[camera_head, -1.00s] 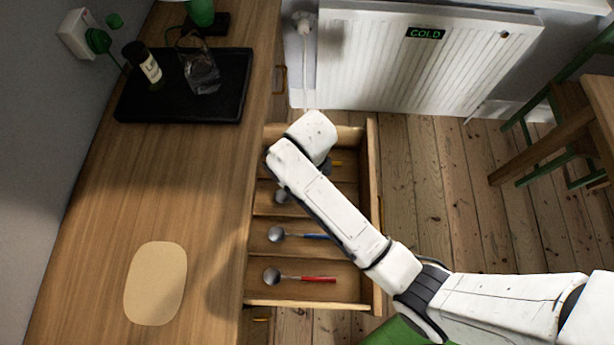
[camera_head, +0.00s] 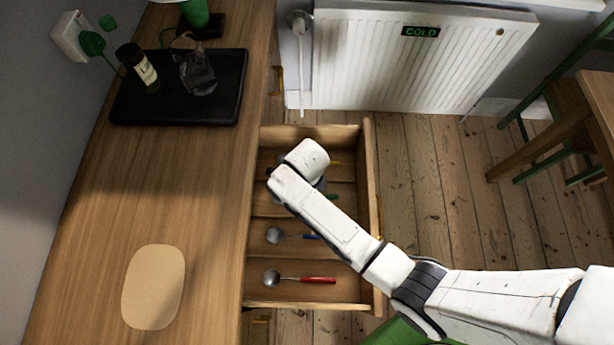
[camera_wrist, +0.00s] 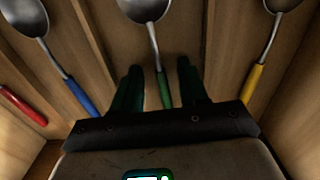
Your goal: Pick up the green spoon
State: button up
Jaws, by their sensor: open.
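The green spoon (camera_wrist: 153,45) lies in its own compartment of the open drawer, its bowl at the top of the wrist view. Its green handle runs down between the two dark fingers of my gripper (camera_wrist: 157,80), which is open with one finger on each side of the handle. I cannot tell whether either finger touches it. In the head view my arm covers most of the green spoon, with a bit of green handle (camera_head: 331,196) showing beside the wrist.
The drawer (camera_head: 371,220) also holds a red spoon (camera_head: 306,280), a blue spoon (camera_head: 275,236) and a yellow spoon (camera_wrist: 258,75) in neighbouring compartments, parted by thin wooden dividers. The worktop (camera_head: 200,200) borders the drawer on the left, with a black tray (camera_head: 225,100) and a beige mat (camera_head: 154,287).

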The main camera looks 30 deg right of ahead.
grip_shut()
dwell(0.5)
